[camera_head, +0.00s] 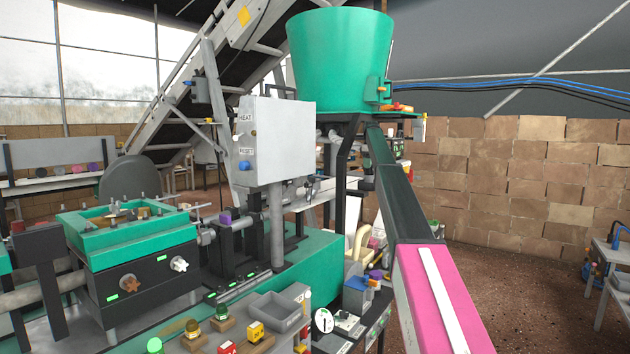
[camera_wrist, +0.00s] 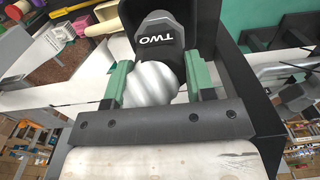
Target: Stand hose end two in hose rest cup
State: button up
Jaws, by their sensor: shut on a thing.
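In the wrist view, my gripper (camera_wrist: 157,72) has its two green-padded fingers closed on hose end two. Hose end two (camera_wrist: 161,42) shows a dark grey tag marked TWO, upside down in this view, and a shiny whitish round part lies between the pads. A black part stands right behind and beside it; I cannot tell whether they touch. I cannot make out the hose rest cup in either view. In the head view, my arm reaches away to the right of the machine, and the gripper and hose end cannot be made out.
A green hopper (camera_head: 338,62) stands above the arm, and a grey control box (camera_head: 276,140) is left of it. A grey tray (camera_head: 277,311) and several small coloured items sit at the front of the bench. A black-and-green machine block (camera_head: 140,270) is at left.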

jog(key=shift+f, duration=1.25)
jog(key=o, duration=1.1)
jog(key=shift+r, duration=2)
jog(key=shift+r, duration=0.1)
